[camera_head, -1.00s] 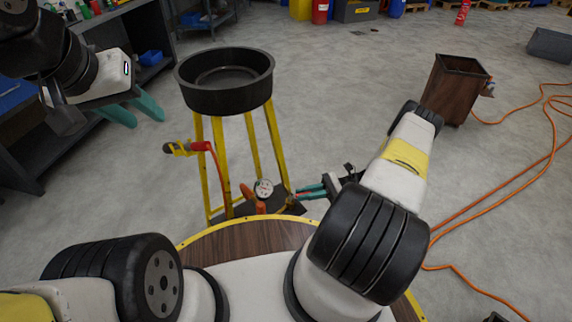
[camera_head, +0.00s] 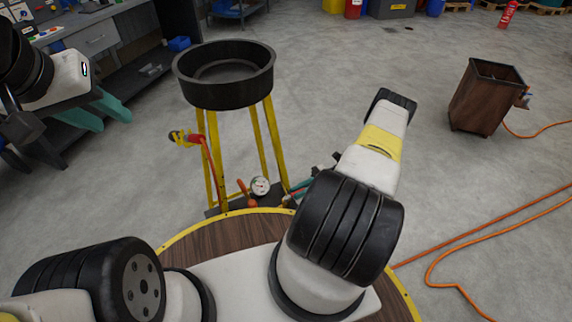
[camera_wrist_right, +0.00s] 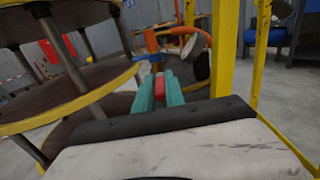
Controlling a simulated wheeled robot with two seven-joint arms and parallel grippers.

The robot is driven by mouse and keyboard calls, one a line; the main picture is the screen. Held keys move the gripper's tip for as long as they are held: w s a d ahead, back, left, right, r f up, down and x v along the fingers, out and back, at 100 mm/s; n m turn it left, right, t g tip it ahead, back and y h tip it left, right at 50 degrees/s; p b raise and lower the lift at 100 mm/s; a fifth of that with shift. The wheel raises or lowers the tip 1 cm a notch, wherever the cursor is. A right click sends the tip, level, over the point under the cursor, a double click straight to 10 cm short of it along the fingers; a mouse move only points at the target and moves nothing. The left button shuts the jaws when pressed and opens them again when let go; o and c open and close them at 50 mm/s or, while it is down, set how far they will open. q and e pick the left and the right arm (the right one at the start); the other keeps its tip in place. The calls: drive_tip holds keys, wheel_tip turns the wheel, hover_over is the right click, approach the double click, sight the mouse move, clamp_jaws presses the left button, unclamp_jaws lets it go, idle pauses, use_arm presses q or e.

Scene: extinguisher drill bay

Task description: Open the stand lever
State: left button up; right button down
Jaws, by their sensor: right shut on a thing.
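The stand (camera_head: 212,150) has yellow legs under a round black basin (camera_head: 224,100). Low on it are a white-faced gauge (camera_head: 260,186) and an orange handle (camera_head: 244,188). My right gripper (camera_head: 290,197) is at the stand's foot, right of the gauge, partly hidden by my arm. In the right wrist view, my right gripper's teal fingers (camera_wrist_right: 158,88) are shut on a small red piece (camera_wrist_right: 158,80). I cannot tell for sure that this is the stand lever. My left gripper (camera_head: 97,114) is open and empty, away from the stand at the upper left.
A red and yellow nozzle (camera_head: 186,138) hangs at the stand's left side. A brown bin (camera_head: 485,98) stands at the right, with orange hose (camera_head: 480,228) on the floor. A grey workbench (camera_head: 95,45) is at the upper left. Floor beyond the stand is clear.

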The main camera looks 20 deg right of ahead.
drive_tip(key=c, duration=1.4)
unclamp_jaws()
drive_tip(key=w+d, duration=0.1)
drive_tip(key=d, duration=0.6)
drive_tip(key=shift+w+d, duration=0.15)
drive_tip(key=shift+d, duration=0.2)
drive_tip(key=shift+d, duration=0.1)
